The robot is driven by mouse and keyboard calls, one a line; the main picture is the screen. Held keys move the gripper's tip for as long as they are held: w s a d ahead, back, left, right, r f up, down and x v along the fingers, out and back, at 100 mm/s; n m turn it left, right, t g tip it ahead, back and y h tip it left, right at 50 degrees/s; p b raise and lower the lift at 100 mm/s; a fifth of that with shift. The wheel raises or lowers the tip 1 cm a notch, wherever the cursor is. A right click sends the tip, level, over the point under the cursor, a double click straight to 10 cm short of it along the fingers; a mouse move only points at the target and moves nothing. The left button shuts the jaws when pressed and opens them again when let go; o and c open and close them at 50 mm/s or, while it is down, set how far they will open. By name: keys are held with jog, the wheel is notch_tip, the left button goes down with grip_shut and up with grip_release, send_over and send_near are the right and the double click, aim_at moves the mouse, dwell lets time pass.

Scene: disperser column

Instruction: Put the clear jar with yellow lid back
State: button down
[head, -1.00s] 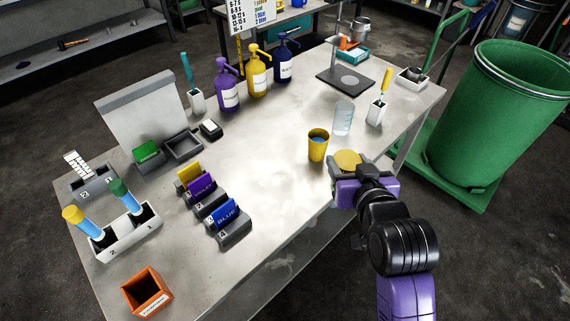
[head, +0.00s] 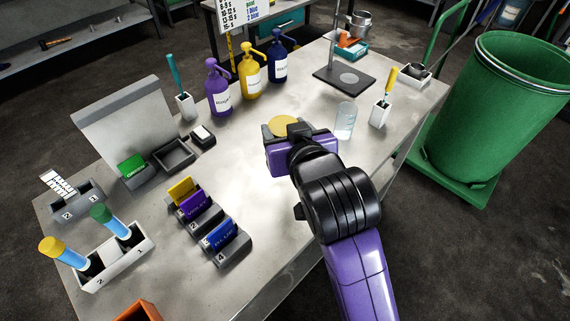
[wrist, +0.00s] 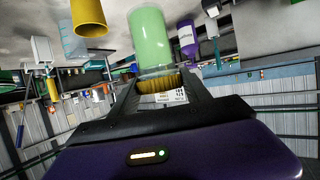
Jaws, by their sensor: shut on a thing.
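My gripper (head: 289,134) is over the middle of the steel table (head: 262,200) and is shut on the jar with the yellow lid (head: 284,123). From above, only the round yellow lid shows beyond the fingers. In the wrist view, the ribbed yellow lid (wrist: 158,82) is between the fingers, by a small white label. A pale green, see-through cylinder (wrist: 150,38) runs on from the lid and looks like the jar's body. My gripper hides much of the jar in the head view. I cannot tell its height above the table.
A clear beaker (head: 345,121) stands right of my gripper. The yellow cup (wrist: 88,16) shows in the wrist view but is hidden in the head view. Purple (head: 217,92), yellow (head: 250,78) and blue (head: 278,62) pump bottles stand behind. Card holders (head: 205,218) are at left.

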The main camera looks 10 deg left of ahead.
notch_tip(320, 180, down, 11)
jog(key=shift+r, duration=0.15)
dwell(0.4)
jog(key=c, duration=0.5)
grip_release()
jog(key=shift+r, duration=0.1)
jog(key=v, duration=1.2)
jog(key=shift+b, duration=0.3)
